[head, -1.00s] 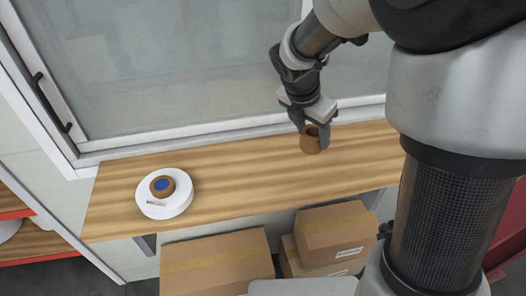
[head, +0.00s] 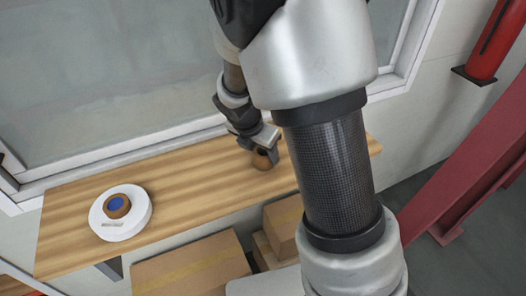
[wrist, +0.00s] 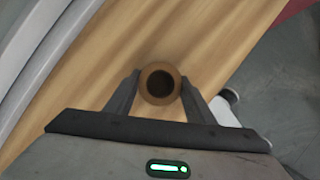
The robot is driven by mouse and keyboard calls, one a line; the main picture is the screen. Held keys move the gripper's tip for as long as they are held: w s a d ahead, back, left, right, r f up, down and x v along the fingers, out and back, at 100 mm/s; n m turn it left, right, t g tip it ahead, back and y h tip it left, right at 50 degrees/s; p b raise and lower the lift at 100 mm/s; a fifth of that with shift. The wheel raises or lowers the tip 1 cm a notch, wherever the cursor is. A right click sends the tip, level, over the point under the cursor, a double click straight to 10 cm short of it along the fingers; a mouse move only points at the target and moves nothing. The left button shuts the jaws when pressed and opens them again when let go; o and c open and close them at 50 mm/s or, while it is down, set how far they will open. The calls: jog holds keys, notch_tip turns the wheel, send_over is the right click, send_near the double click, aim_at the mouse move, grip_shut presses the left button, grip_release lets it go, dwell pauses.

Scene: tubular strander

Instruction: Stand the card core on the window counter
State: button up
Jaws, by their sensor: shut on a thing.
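The card core (head: 262,162) is a short brown tube. It is upright at the wooden window counter (head: 180,185), toward the right part of it. My gripper (head: 264,153) is shut on it from above. In the wrist view the core (wrist: 160,98) shows its dark open end between the two fingers of my gripper (wrist: 160,90), with the counter (wrist: 180,40) behind it. I cannot tell for sure whether its bottom touches the wood. My arm hides part of the counter's right side.
A white round spool (head: 120,214) with a brown and blue centre (head: 117,203) lies at the counter's left. Cardboard boxes (head: 190,268) stand below the front edge. The window (head: 90,80) is behind. A red post (head: 470,170) rises at the right. The middle of the counter is clear.

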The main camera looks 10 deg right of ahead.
jog(key=shift+f, duration=0.1)
jog(key=o, duration=1.1)
